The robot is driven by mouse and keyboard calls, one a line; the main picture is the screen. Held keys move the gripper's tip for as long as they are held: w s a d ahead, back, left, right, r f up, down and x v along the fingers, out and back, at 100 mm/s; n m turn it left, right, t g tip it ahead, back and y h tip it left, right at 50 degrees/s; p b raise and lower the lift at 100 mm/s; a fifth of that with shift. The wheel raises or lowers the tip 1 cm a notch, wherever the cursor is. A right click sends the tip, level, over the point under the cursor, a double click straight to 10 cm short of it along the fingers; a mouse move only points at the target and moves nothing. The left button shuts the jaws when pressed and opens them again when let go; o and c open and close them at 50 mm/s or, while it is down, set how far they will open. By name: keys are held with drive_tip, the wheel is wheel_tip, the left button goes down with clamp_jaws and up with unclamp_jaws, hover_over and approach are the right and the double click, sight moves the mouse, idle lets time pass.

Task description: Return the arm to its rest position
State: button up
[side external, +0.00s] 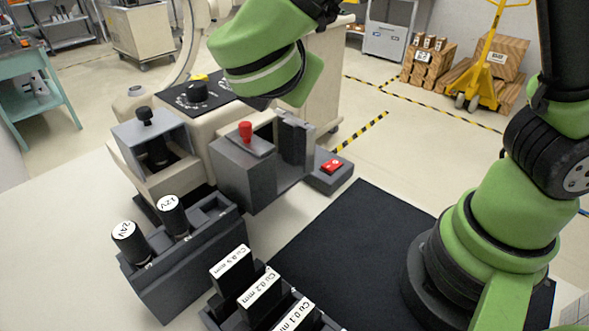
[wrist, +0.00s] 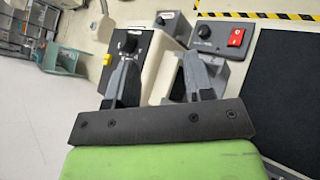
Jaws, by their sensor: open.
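My green arm rises from its base on the black mat (side external: 345,240) at the right of the side external view and reaches over to the beige machine (side external: 183,123).
A grey housing with a red knob (side external: 246,131) and a red switch box (side external: 331,168) stand below the wrist. A rack (side external: 190,262) holds 12V and 24V cylinders. Another rack holds labelled Cu blocks (side external: 260,295). An open-front grey box (side external: 182,138) has a black knob. The mat's middle is clear.

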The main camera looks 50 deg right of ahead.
drive_tip(key=s+d+r+m+g+y, duration=0.1)
drive_tip(key=s+d+m+g+y, duration=0.3)
drive_tip(key=s+d+m+g, duration=0.45)
drive_tip(key=s+a+r+m+t+y, duration=0.3)
drive_tip(key=s+m+t+y, duration=0.4)
drive_tip(key=m, duration=0.9)
drive_tip(key=shift+s+a+r+y, duration=0.25)
drive_tip(key=shift+a+r+y, duration=0.15)
drive_tip(key=shift+y, duration=0.2)
